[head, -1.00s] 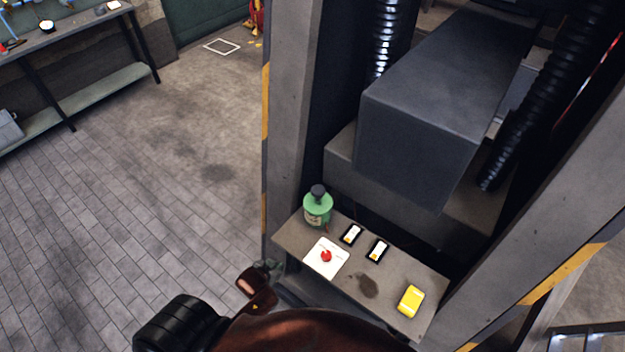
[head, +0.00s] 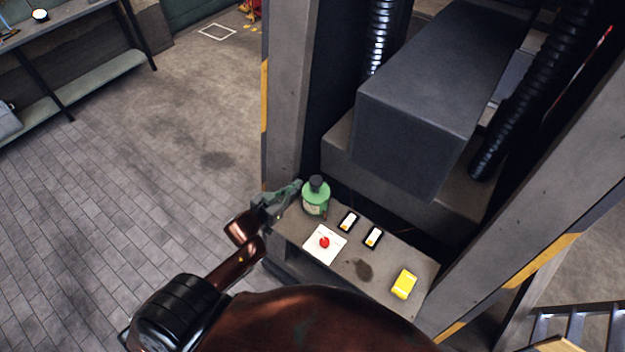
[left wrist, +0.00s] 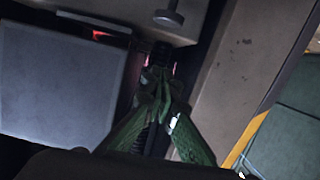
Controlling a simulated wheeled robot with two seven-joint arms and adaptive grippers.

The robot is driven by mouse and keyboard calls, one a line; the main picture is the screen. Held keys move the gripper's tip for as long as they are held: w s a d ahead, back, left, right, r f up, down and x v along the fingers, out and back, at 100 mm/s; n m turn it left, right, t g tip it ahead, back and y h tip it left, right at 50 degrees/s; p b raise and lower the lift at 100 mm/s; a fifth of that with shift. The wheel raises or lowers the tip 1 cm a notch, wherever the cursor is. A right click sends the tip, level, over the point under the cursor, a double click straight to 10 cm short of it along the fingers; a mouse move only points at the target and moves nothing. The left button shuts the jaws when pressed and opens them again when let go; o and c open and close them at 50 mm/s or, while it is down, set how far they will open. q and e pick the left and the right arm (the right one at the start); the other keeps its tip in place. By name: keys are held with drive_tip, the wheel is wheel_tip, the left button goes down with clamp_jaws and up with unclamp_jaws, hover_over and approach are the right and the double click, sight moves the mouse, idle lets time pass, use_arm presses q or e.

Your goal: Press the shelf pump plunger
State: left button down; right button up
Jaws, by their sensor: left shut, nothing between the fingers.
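A green bottle (head: 314,202) with a dark plunger top (head: 316,184) stands upright at the far left end of a small shelf (head: 338,275). My left gripper (head: 297,186) is shut and empty, its tips just left of the bottle near the height of its top. I cannot tell whether they touch. In the left wrist view my green gripper fingers (left wrist: 158,76) are closed together. A grey disc on a stem (left wrist: 168,18) shows beyond them; I cannot tell if it is the plunger. My right gripper is not in view.
The shelf also bears a white plate with a red button (head: 324,243), two small switches (head: 348,222) (head: 373,237) and a yellow box (head: 404,284). A big grey machine block (head: 420,120) hangs behind, between posts. Open floor (head: 170,190) lies left.

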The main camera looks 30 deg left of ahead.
use_arm(q)
drive_tip(key=p, duration=0.2)
hover_over(312, 183)
drive_tip(key=f, duration=0.2)
drive_tip(key=shift+w+f, duration=0.2)
drive_tip(key=shift+f, duration=0.1)
wheel_tip(312, 183, down, 3)
drive_tip(key=shift+s+r, duration=0.1)
drive_tip(key=shift+r, duration=0.05)
drive_tip(key=shift+d+f, duration=0.1)
drive_tip(key=shift+f, duration=0.65)
drive_tip(key=shift+s, duration=0.1)
wheel_tip(312, 183, down, 4)
drive_tip(key=shift+r+b, duration=0.1)
drive_tip(key=shift+b, duration=0.9)
drive_tip(key=shift+s, duration=0.1)
